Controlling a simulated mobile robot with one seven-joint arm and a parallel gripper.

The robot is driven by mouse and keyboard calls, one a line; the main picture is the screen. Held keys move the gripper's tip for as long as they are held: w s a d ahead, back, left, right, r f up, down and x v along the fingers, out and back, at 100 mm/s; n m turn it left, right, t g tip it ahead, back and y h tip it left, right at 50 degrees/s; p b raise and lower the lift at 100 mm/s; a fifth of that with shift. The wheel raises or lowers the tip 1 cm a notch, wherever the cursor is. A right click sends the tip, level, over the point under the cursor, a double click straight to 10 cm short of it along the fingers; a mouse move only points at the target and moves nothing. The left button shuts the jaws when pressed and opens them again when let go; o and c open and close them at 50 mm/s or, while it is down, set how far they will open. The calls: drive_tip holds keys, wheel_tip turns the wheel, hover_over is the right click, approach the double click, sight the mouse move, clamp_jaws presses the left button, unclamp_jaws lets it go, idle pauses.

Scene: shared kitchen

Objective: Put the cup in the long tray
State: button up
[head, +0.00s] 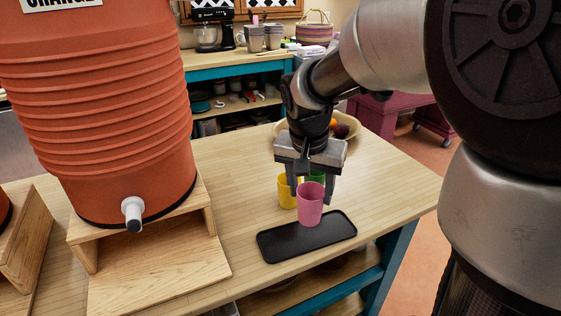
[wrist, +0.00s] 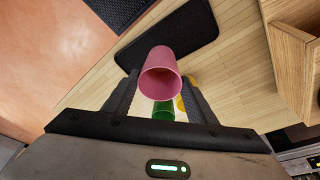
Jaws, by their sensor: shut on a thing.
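A pink cup (head: 310,205) is upright between the fingers of my gripper (head: 311,192), which is shut on it. In the wrist view the pink cup (wrist: 161,72) shows its open mouth between the two fingers (wrist: 158,88). The long black tray (head: 305,240) lies on the wooden table just below and in front of the cup. In the head view the cup's lower part overlaps the tray's back edge; whether it touches the tray I cannot tell. The tray also shows in the wrist view (wrist: 180,25), empty where visible.
A yellow cup (head: 286,190) and a partly hidden green cup (head: 317,176) stand behind the pink cup. A large orange drink cooler (head: 100,120) on a wooden stand (head: 160,275) is at the left. A fruit bowl (head: 350,132) is behind my gripper. The table's right side is clear.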

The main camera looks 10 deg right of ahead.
sight(309, 207)
drive_tip(key=shift+f+b, duration=0.45)
drive_tip(key=shift+f, duration=2.2)
drive_tip(key=shift+f, duration=0.25)
drive_tip(key=o, duration=1.6)
drive_tip(key=shift+r, duration=0.1)
drive_tip(key=shift+r, duration=0.1)
